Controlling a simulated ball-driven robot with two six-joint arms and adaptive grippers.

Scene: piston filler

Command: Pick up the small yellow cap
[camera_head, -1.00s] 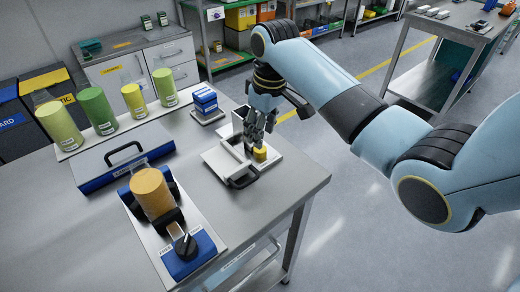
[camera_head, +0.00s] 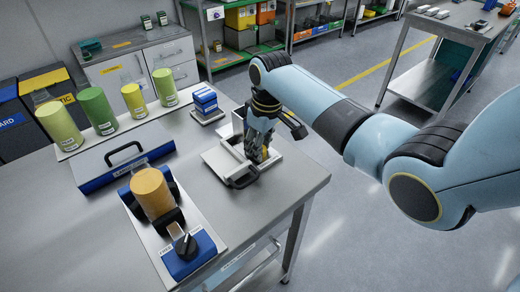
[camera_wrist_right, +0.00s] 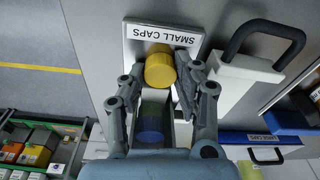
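The small yellow cap (camera_wrist_right: 159,72) lies at the end of a row in the holder labelled "SMALL CAPS" (camera_wrist_right: 135,42). My right gripper (camera_wrist_right: 158,68) is open, pointing down with one finger on each side of the cap. The right finger is very close to it; contact is unclear. In the head view the right gripper (camera_head: 258,155) is over the pale holder (camera_head: 217,158) near the table's right edge and hides most of the cap. My left gripper is not in view.
Darker green and blue caps (camera_wrist_right: 151,125) sit in the channel behind the yellow one. A dark handle (camera_head: 245,178) stands beside the holder. A blue-edged "LARGE CAPS" box (camera_head: 95,165), a filler with an orange cylinder (camera_head: 152,193) and green containers (camera_head: 97,108) stand to the left.

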